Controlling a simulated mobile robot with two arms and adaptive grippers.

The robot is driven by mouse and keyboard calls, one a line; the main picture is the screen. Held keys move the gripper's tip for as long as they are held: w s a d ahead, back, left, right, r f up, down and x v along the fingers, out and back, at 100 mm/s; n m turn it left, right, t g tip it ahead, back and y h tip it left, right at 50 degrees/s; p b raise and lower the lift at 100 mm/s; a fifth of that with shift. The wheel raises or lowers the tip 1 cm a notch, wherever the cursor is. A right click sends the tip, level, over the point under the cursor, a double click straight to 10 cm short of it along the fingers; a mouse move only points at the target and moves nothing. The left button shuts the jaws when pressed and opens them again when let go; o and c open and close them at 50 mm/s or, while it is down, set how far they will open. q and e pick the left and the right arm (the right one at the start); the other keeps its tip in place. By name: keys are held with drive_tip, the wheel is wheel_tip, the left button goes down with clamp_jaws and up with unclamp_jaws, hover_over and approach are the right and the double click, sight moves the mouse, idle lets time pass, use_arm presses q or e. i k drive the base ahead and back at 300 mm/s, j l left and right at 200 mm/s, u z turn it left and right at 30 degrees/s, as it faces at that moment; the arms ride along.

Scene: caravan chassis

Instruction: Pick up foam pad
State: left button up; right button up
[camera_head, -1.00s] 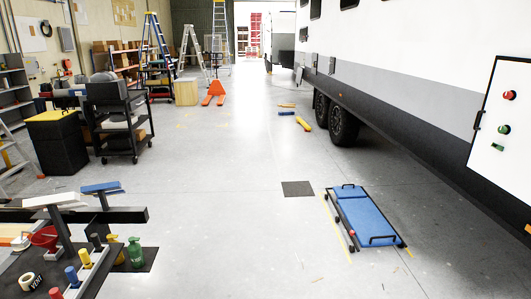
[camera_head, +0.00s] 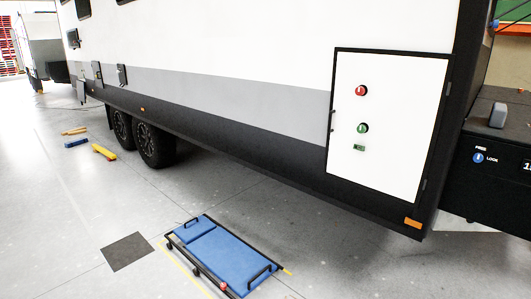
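A flat dark square (camera_head: 128,251) lies on the floor left of the creeper; it may be the foam pad, but I cannot tell its material. A low creeper (camera_head: 222,264) with a blue padded top, a separate blue headrest and black handles stands on the floor at the lower middle. A small grey block (camera_head: 498,115) sits on top of a black cabinet at the right; I cannot tell whether it is foam. Neither of my grippers is in view.
The caravan side (camera_head: 240,70) with a black skirt runs across the view, with a white panel (camera_head: 385,125) bearing red and green knobs. A black cabinet (camera_head: 490,170) stands at the right edge. Yellow and blue chocks (camera_head: 103,152) lie near the wheels.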

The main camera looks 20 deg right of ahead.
sight(497, 118)
drive_tip(key=i+l+z, duration=0.25)
drive_tip(key=z, duration=0.2)
drive_tip(key=i+l+z, duration=0.1)
drive_tip(key=i+z, duration=0.85)
drive_tip(key=i+j+z, duration=0.2)
drive_tip(key=z, duration=0.3)
drive_tip(key=i, duration=0.05)
